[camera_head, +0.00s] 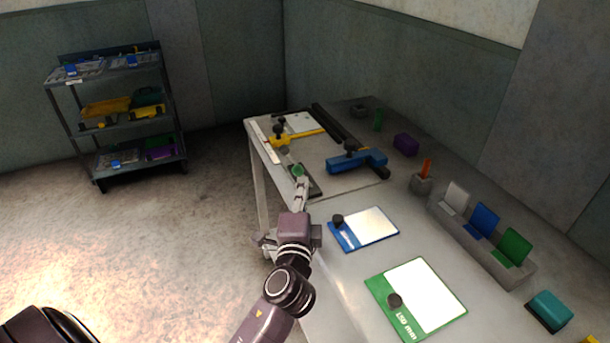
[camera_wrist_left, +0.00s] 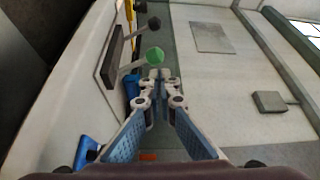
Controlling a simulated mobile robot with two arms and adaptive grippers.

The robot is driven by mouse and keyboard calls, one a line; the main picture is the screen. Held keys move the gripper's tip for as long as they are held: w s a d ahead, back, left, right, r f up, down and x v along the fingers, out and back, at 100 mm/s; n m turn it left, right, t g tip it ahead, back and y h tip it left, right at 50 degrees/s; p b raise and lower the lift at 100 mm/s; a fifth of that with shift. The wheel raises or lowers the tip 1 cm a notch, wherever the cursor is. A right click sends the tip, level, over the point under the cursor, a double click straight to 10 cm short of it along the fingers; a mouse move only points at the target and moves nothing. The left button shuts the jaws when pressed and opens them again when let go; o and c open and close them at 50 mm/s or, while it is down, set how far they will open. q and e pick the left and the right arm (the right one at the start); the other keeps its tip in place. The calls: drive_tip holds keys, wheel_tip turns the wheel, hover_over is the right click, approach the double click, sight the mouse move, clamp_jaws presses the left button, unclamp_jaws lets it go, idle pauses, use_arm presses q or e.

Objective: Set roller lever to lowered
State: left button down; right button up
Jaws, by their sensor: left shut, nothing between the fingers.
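The roller lever has a green knob (camera_head: 298,170) and a dark base plate (camera_head: 316,183) near the left edge of the far worktable. In the left wrist view the green knob (camera_wrist_left: 154,54) sits on a thin grey rod that runs out from the dark base plate (camera_wrist_left: 112,56). My left gripper (camera_head: 302,184) is shut and empty, its fingertips close to the knob. In the left wrist view the left gripper (camera_wrist_left: 158,76) points just below the knob; whether it touches cannot be told. In the head view the gripper hides part of the lever. My right gripper is not in view.
A yellow clamp-like tool (camera_head: 299,138) and a blue one (camera_head: 356,162) with black knobs lie on the table (camera_head: 325,205). A blue-framed plate (camera_head: 372,229) and a green-framed plate (camera_head: 428,300) lie nearer. A grey rack (camera_head: 487,249) stands right. A shelf cart (camera_head: 128,134) stands far left.

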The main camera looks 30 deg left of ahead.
use_arm(q)
drive_tip(key=v, duration=0.6)
drive_tip(key=shift+d, duration=0.5)
drive_tip(key=shift+s, duration=0.15)
